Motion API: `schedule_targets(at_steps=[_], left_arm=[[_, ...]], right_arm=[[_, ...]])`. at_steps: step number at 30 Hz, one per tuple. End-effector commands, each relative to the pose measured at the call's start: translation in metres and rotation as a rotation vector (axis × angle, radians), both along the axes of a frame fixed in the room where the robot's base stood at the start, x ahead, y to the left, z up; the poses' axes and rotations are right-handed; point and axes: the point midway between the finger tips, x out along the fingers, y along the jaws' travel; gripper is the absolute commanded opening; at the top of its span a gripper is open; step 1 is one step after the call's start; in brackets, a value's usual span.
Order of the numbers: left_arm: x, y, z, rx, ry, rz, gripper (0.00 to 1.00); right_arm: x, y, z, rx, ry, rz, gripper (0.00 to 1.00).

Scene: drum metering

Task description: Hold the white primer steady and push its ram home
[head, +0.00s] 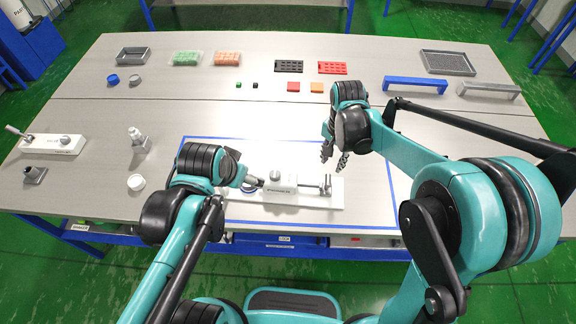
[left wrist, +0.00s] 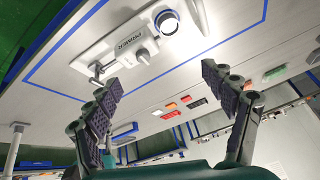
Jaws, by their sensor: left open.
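The white primer (head: 300,194) lies flat on the table inside a blue-taped outline, with a grey knob on top and a metal ram with a crossbar (head: 327,185) at its right end. In the left wrist view the primer (left wrist: 125,48) shows its lettering and a blue-rimmed round cap at one end. My left gripper (head: 254,182) is at the primer's left end, partly hidden by its own wrist; in the wrist view its fingers (left wrist: 166,88) are wide apart with nothing between them. My right gripper (head: 333,160) hangs above and beyond the ram end, fingers apart and empty.
A second white device (head: 52,144) and a small metal bottle (head: 139,140) stand at the left. Trays, coloured blocks and a blue bar handle (head: 415,85) line the back. The taped area right of the primer is clear.

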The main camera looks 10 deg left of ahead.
Motion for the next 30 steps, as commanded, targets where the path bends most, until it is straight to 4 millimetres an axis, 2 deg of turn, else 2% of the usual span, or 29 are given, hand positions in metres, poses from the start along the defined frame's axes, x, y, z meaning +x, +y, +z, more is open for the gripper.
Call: schedule_targets(at_steps=[1,8,14,18,24,30], left_arm=[[0.011,-0.005,-0.002,0.028,0.026,-0.062,0.83],[0.050,-0.024,-0.024,0.150,0.147,-0.367,0.83],[0.081,-0.044,-0.057,0.233,0.245,-0.643,0.83],[0.100,-0.059,-0.087,0.278,0.307,-0.841,0.83],[0.116,-0.076,-0.130,0.317,0.377,-1.080,0.83],[0.122,-0.085,-0.154,0.329,0.411,-1.208,0.83]], right_arm=[[0.000,0.000,0.000,0.000,0.000,0.000,0.34],[0.000,0.000,0.000,0.000,-0.001,0.001,0.34],[0.000,0.000,0.000,0.000,-0.001,0.001,0.34],[0.000,0.000,0.000,0.000,-0.001,0.001,0.34],[0.000,0.000,0.000,0.000,-0.001,0.001,0.34],[0.000,0.000,0.000,0.000,-0.001,0.001,0.34]])
